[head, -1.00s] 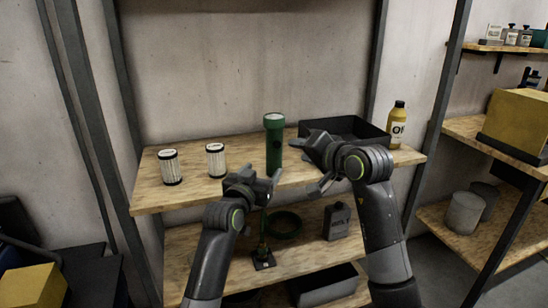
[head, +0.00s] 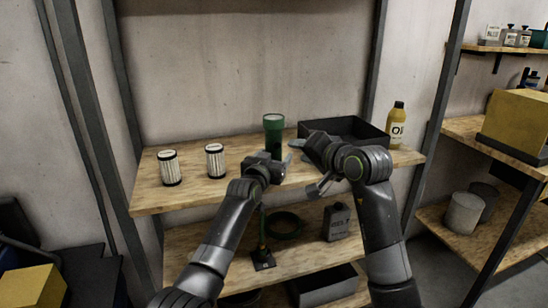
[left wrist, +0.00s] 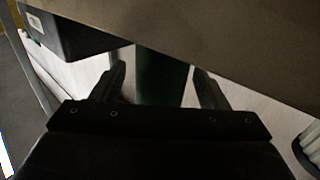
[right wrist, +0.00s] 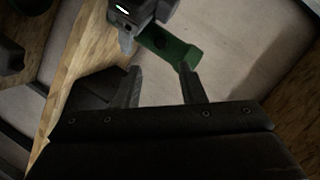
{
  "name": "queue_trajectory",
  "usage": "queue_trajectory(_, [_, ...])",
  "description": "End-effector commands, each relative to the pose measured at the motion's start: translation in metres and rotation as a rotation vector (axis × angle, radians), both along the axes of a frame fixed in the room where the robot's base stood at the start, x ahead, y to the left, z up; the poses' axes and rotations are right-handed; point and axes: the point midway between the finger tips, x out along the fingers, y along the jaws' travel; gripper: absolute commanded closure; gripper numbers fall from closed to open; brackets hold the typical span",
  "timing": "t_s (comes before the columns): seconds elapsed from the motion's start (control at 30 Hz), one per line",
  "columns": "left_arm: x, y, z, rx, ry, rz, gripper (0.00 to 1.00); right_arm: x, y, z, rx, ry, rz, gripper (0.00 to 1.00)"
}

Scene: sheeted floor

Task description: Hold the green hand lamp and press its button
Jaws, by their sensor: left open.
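The green hand lamp (head: 273,128) stands upright on the top shelf, head up; my left gripper covers its lower part in the head view. My left gripper (head: 281,160) is open at the lamp's body. In the left wrist view the dark green lamp body (left wrist: 158,80) lies between its two spread fingers, without visible finger contact. In the right wrist view the lamp (right wrist: 170,46) lies just beyond my right gripper (right wrist: 163,90), which is open and empty. In the head view my right gripper (head: 306,166) is right of the lamp. I cannot make out the button.
Two white filters (head: 168,168) (head: 215,161) stand left of the lamp on the wooden shelf (head: 190,192). A black tray (head: 362,130) and a yellow oil bottle (head: 396,126) are at the right. A lower shelf holds a grey can (head: 337,221) and a dark ring (head: 284,224).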

Motion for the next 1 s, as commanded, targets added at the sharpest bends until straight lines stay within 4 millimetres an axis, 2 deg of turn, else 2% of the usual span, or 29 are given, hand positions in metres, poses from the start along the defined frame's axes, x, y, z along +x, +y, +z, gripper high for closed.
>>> queue_trajectory(0.43, [0.0045, -0.0011, 0.0002, 0.000, 0.000, 0.001, 0.32, 0.0000, 0.0000, 0.0000, 0.000, 0.000, 0.000, 0.64])
queue_trajectory(0.83, [0.0044, -0.0010, -0.0001, 0.000, 0.000, 0.001, 0.83, 0.0000, 0.0000, 0.0000, 0.000, 0.000, 0.000, 0.64])
queue_trajectory(0.87, [0.0044, -0.0010, -0.0001, 0.000, 0.000, 0.001, 0.84, 0.0000, 0.0000, 0.0000, 0.000, 0.000, 0.000, 0.65])
queue_trajectory(1.0, [0.0043, -0.0010, -0.0002, 0.000, 0.000, 0.001, 0.85, 0.0000, 0.0000, 0.0000, 0.000, 0.000, 0.000, 0.83])
